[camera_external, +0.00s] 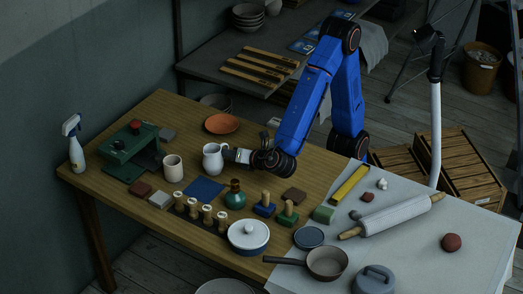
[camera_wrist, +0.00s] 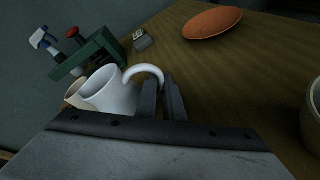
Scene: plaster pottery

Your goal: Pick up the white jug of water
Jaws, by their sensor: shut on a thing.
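The white jug (camera_external: 212,158) is on or just above the wooden table, left of my gripper (camera_external: 228,153); I cannot tell whether its base touches the wood. In the wrist view the white jug (camera_wrist: 110,92) is tilted in the picture, with its curved handle toward my gripper (camera_wrist: 161,88). The fingers are close together at the handle and shut on it. The water inside cannot be made out.
A cream cup (camera_external: 173,168) stands close to the jug's left, before a green press (camera_external: 133,150). An orange plate (camera_external: 222,123) lies behind. A blue square (camera_external: 204,189), a green bottle (camera_external: 235,196) and several stamps are in front. A spray bottle (camera_external: 74,145) stands far left.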

